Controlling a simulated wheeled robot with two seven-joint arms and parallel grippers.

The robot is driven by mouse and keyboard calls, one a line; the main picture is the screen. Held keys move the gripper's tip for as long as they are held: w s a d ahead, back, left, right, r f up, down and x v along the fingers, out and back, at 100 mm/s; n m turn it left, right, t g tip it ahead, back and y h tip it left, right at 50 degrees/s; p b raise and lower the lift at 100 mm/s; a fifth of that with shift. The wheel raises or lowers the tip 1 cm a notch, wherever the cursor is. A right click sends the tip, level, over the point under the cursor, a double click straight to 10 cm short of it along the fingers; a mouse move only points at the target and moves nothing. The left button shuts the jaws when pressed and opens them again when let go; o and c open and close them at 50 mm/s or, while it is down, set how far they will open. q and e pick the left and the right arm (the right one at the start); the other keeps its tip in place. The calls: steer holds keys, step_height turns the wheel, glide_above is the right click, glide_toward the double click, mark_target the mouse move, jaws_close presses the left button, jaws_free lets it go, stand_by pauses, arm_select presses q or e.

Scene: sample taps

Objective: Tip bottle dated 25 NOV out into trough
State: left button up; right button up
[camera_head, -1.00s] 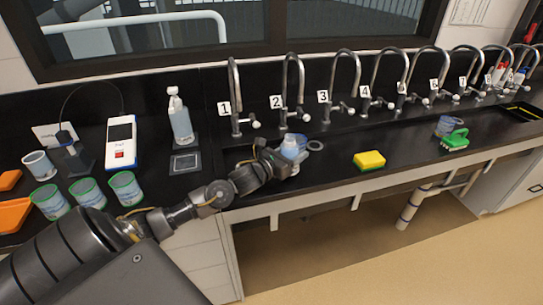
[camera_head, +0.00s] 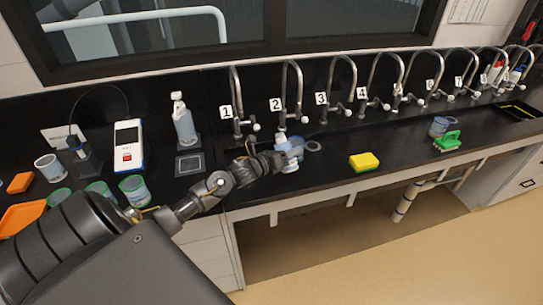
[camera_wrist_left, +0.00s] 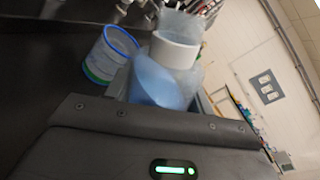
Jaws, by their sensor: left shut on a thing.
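My left gripper (camera_head: 279,162) is shut on a clear bottle (camera_head: 291,166) in front of taps 1 and 2. In the left wrist view the bottle (camera_wrist_left: 165,75) has a white band and pale blue contents, and looks tilted in that picture. No date on it can be read. A blue-rimmed clear container (camera_wrist_left: 110,54) stands beside it, apart from the jaws; it also shows just behind the bottle in the head view (camera_head: 298,144). The dark trough (camera_head: 345,133) runs along the bench below the taps. My right gripper is out of view.
Numbered taps (camera_head: 285,100) line the back wall.

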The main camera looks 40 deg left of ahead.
arm_select(q)
steer(key=shift+w+a+f+n+p, duration=0.1)
steer(key=shift+a+n+p, duration=0.2)
steer(key=shift+n, duration=0.2)
steer(key=shift+d+p, duration=0.1)
steer(key=shift+p, duration=0.2)
steer(key=shift+d+f+n, duration=0.1)
steer(key=shift+f+n, duration=0.15)
steer(key=shift+n, duration=0.25)
steer(key=shift+f+p, duration=0.1)
steer(key=shift+p, duration=0.2)
steer(key=shift+d+f+n+h+p, duration=0.2)
steer(key=shift+n+h+p, duration=0.1)
steer(key=shift+n+p, duration=0.35)
steer(key=shift+s+d+f+n+g+p, duration=0.1)
steer(key=shift+d+f+n+g+p, duration=0.15)
steer(key=shift+n+p, duration=0.6)
steer(key=shift+s+d+f+n+g+p, duration=0.15)
steer(key=shift+f+n+p, duration=0.15)
steer(key=shift+n+p, duration=0.5)
steer(key=shift+w+a+r+n+h, duration=0.2)
steer(key=shift+a+r+n+h, duration=0.25)
steer(key=shift+a+n, duration=0.35)
stand_by(0.9)
steer(key=shift+f+n, duration=0.35)
steer(key=shift+n, duration=0.85)
stand_by(1.2)
